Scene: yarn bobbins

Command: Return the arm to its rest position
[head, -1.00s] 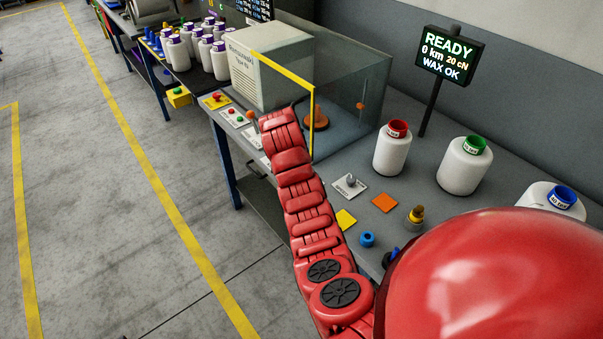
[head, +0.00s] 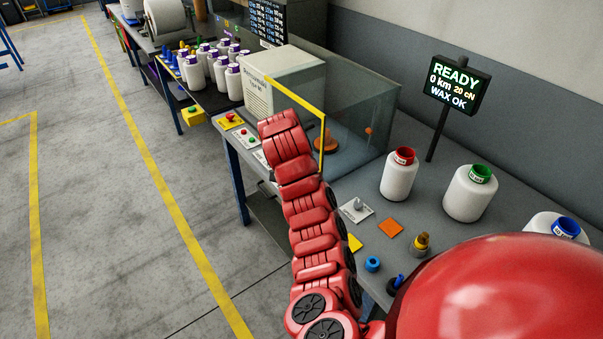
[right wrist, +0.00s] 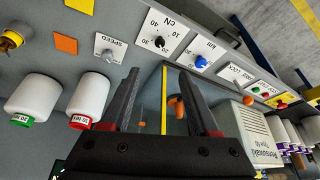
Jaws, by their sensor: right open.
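My red arm (head: 315,225) reaches up from the bottom of the head view, in front of the bench's left edge. Its far end stands before the glass-sided enclosure (head: 357,120), and its gripper is hidden there. In the right wrist view my right gripper (right wrist: 160,80) is open, its two dark fingers apart with nothing held between them. Behind the fingers are the enclosure's yellow edge (right wrist: 164,100) and the bench top. My left gripper is not in view.
Bobbins with red (head: 400,175), green (head: 469,192) and blue (head: 556,227) tops stand on the bench, near a READY display (head: 455,82). Floor to the left is clear.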

